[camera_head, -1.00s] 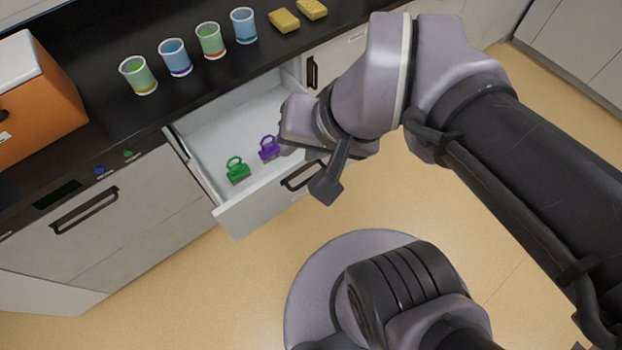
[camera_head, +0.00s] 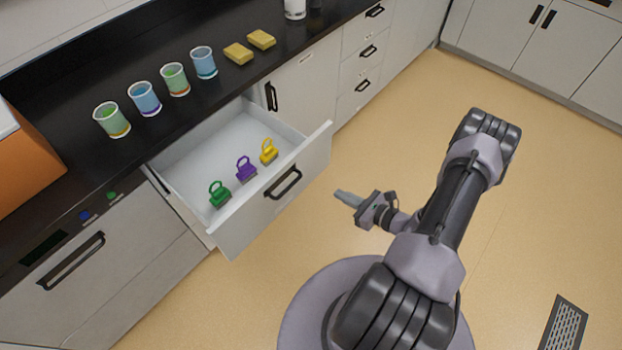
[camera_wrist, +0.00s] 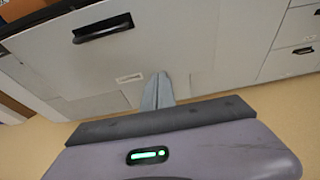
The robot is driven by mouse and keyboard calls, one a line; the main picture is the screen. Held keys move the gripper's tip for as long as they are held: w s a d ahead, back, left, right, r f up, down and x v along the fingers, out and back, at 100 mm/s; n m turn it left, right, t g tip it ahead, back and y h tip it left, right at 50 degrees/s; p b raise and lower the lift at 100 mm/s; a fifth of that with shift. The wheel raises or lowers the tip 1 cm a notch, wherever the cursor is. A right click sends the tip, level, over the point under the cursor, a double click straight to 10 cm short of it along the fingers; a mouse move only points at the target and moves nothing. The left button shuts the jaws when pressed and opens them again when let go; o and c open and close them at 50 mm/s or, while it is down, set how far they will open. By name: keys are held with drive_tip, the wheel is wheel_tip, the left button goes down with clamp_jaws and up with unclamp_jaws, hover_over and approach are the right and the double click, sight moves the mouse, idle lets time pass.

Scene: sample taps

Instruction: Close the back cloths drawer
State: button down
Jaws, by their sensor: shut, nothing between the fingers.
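One drawer (camera_head: 290,172) under the black counter stands pulled out. It has a white interior and a dark bar handle (camera_head: 284,184). In it stand a green handled item (camera_head: 219,195), a purple one (camera_head: 246,169) and a yellow one (camera_head: 269,152), in a row near the front. No cloths are seen and no drawer name is readable. My gripper (camera_head: 340,195) is shut and empty, in front of the drawer and apart from it, pointing towards it. In the wrist view the shut fingers (camera_wrist: 160,90) show before a pale front with a dark handle (camera_wrist: 103,28).
Several cups (camera_head: 145,98) and two yellow sponges (camera_head: 250,46) stand on the counter (camera_head: 60,100). An orange box (camera_head: 22,160) is at the left. A closed drawer stack (camera_head: 360,70) is to the right. The floor (camera_head: 540,180) at right is clear, with a grate (camera_head: 565,328).

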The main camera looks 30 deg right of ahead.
drive_tip(key=b, duration=0.3)
approach(304, 175)
drive_tip(key=x, duration=0.5)
drive_tip(key=shift+w+a, duration=0.3)
drive_tip(key=shift+w, duration=0.3)
